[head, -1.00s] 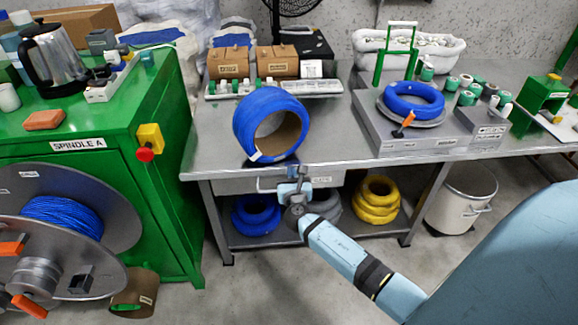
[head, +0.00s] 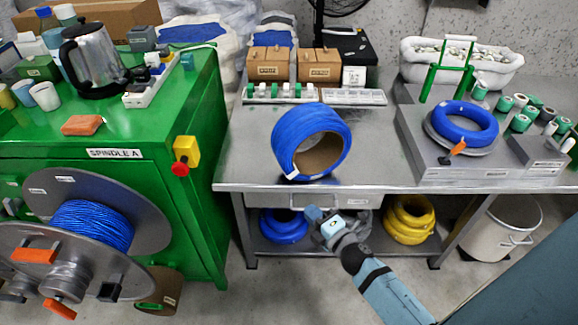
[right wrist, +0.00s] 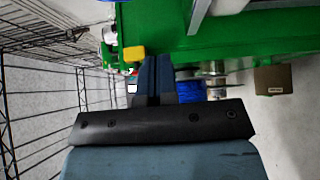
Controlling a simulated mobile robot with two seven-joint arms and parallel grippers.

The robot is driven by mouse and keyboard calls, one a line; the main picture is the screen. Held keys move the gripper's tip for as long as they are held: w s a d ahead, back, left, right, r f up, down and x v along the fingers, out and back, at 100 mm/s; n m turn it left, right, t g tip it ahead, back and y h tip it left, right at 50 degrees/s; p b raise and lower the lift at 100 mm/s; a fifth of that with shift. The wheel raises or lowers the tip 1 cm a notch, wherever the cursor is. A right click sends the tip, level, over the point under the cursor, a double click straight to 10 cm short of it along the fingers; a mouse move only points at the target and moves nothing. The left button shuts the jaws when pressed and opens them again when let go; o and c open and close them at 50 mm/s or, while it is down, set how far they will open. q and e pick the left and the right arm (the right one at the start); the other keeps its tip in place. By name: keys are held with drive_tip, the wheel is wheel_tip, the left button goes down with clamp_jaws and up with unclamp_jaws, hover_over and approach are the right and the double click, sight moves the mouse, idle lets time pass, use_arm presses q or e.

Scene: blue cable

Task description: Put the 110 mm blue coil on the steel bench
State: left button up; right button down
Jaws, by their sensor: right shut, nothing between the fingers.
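A large blue coil (head: 290,137) with a cardboard-brown inside stands on its rim on the steel bench (head: 385,150), near the front edge. A second blue coil (head: 465,122) lies flat on a grey round plate on a raised grey block at the right. A blue coil (head: 283,226) lies on the shelf below. I cannot read which is 110 mm. My right gripper (head: 325,224) is shut and empty, in front of the bench below its top, apart from the coils. Its closed fingers show in the right wrist view (right wrist: 155,78). My left gripper is not in view.
The green cabinet (head: 140,180) with a blue-wound spool (head: 90,226) stands at the left. Boxes (head: 268,64) and parts trays (head: 345,96) line the bench back. Yellow coils (head: 409,219) sit on the shelf. Bench top right of the standing coil is clear.

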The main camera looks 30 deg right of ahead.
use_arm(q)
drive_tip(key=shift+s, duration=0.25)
use_arm(e)
drive_tip(key=w, duration=1.2)
drive_tip(key=shift+w+d+r, duration=0.25)
drive_tip(key=shift+w+d, duration=0.05)
drive_tip(key=shift+d, duration=0.15)
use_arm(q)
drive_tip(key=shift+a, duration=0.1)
use_arm(e)
drive_tip(key=shift+d, duration=0.15)
